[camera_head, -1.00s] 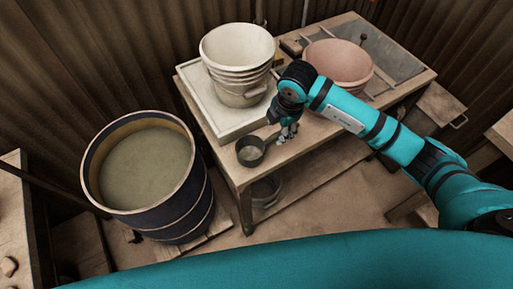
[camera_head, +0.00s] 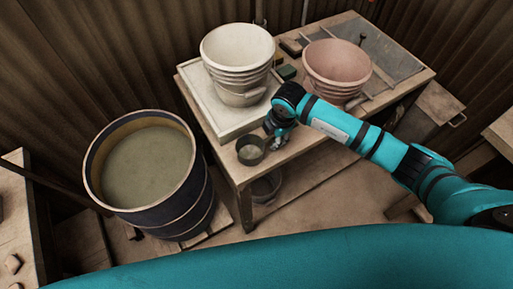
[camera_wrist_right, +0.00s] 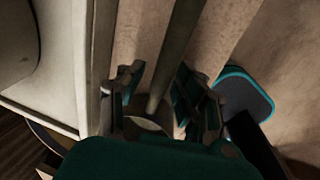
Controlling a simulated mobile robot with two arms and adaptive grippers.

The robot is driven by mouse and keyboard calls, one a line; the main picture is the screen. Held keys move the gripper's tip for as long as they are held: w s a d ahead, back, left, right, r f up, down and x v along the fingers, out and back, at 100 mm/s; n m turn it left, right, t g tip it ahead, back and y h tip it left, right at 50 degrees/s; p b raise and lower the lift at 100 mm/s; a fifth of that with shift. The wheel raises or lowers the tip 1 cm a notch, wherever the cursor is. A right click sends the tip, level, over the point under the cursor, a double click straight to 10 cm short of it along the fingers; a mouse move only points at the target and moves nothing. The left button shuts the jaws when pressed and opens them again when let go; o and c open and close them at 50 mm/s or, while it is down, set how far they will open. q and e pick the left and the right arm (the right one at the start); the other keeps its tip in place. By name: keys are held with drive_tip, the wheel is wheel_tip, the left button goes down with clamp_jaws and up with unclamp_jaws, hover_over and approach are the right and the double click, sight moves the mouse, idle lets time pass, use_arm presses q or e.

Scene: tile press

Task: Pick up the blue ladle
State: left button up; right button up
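The ladle (camera_head: 250,151) looks dark grey-green rather than blue; its round cup is at the table's front left corner. My right gripper (camera_head: 277,138) is low over the table, just right of the cup. In the right wrist view, a long grey-green bar, seemingly the ladle's handle (camera_wrist_right: 177,55), runs between the parted fingers of my right gripper (camera_wrist_right: 162,88). The fingers look open, with gaps on both sides of the bar. My left gripper is not in view.
White stacked buckets (camera_head: 238,57) stand on a pale tray (camera_head: 222,122) behind the ladle. A pink bucket (camera_head: 337,67) stands further right. A barrel of murky liquid (camera_head: 147,170) is left of the table (camera_head: 330,128). A small green block (camera_head: 287,72) lies behind my arm.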

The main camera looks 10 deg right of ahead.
clamp_jaws()
drive_tip(key=shift+r, duration=0.1)
idle(0.5)
drive_tip(key=shift+w+r, duration=0.1)
drive_tip(key=shift+r, duration=0.35)
wheel_tip(320, 180, up, 2)
drive_tip(key=shift+r+b, duration=0.1)
drive_tip(key=shift+b, duration=0.4)
drive_tip(key=s+a+r+b, duration=0.1)
drive_tip(key=s+a, duration=0.3)
drive_tip(key=s, duration=1.1)
drive_tip(key=shift+s+a+r+b, duration=0.15)
drive_tip(key=shift+s+r+b, duration=0.2)
drive_tip(key=shift+b, duration=0.45)
